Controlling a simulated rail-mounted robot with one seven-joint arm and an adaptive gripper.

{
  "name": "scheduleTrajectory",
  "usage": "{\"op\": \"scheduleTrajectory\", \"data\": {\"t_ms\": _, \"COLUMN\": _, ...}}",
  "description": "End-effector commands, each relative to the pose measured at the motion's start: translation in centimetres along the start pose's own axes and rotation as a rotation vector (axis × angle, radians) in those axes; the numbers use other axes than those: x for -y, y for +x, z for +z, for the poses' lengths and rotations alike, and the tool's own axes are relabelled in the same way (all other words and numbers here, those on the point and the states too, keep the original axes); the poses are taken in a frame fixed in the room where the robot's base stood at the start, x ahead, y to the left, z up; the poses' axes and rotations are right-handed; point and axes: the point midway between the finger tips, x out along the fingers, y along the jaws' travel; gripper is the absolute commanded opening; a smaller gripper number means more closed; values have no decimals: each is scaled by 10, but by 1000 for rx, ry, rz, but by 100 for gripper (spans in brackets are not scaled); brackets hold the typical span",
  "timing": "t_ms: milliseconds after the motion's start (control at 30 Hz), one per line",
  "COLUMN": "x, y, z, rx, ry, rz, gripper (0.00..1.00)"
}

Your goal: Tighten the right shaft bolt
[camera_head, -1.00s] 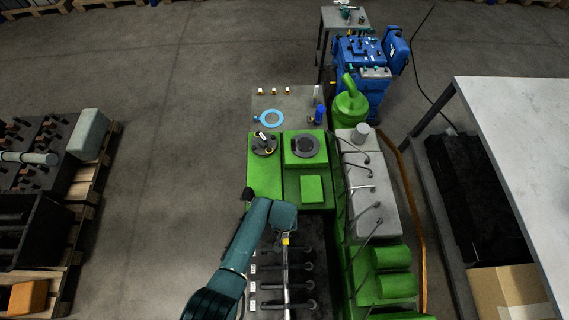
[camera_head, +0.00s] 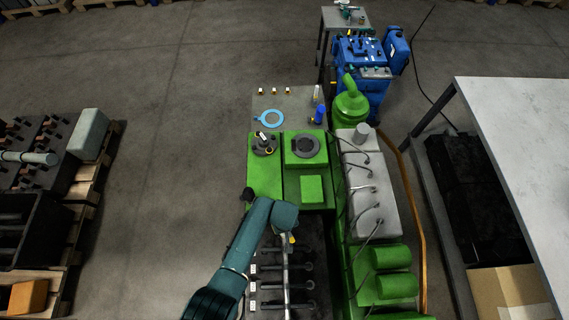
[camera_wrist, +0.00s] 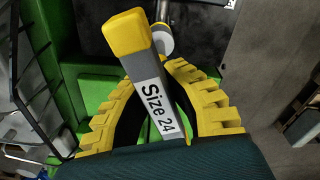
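My gripper (camera_wrist: 150,78) is in the wrist view, with its two yellow ribbed fingers closed around a grey wrench marked "Size 24" (camera_wrist: 154,100). The wrench's yellow end (camera_wrist: 124,32) points up and left, beyond the fingertips. A pale round part (camera_wrist: 162,40) lies just past the wrench; I cannot tell whether it touches it. In the head view the wrench's yellow part (camera_head: 292,240) shows beside my wrist, over the engine's dark section. A bright metal shaft (camera_head: 286,272) runs along that section between several dark bolts (camera_head: 307,285). I cannot single out the right shaft bolt, and my forearm hides part of this area.
The green engine block (camera_head: 265,178) lies ahead of my arm. A grey cover with thin pipes (camera_head: 372,195) and green cylinders (camera_head: 392,286) stand close on the right. A black wire-like frame (camera_wrist: 30,80) is at the left in the wrist view. Open floor (camera_head: 170,190) lies left.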

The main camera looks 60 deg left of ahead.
Motion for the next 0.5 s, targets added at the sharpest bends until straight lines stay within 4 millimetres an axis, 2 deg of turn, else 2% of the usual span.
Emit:
{"op": "scheduleTrajectory", "data": {"t_ms": 300, "x": -1, "y": 17, "z": 0, "rx": -2, "ry": 1, "rz": 2, "gripper": 0}}
{"op": "scheduleTrajectory", "data": {"t_ms": 367, "x": -1, "y": 14, "z": 0, "rx": -2, "ry": 8, "rz": 3, "gripper": 0}}
{"op": "scheduleTrajectory", "data": {"t_ms": 500, "x": 0, "y": 13, "z": 0, "rx": 0, "ry": 178, "rz": 9, "gripper": 0}}
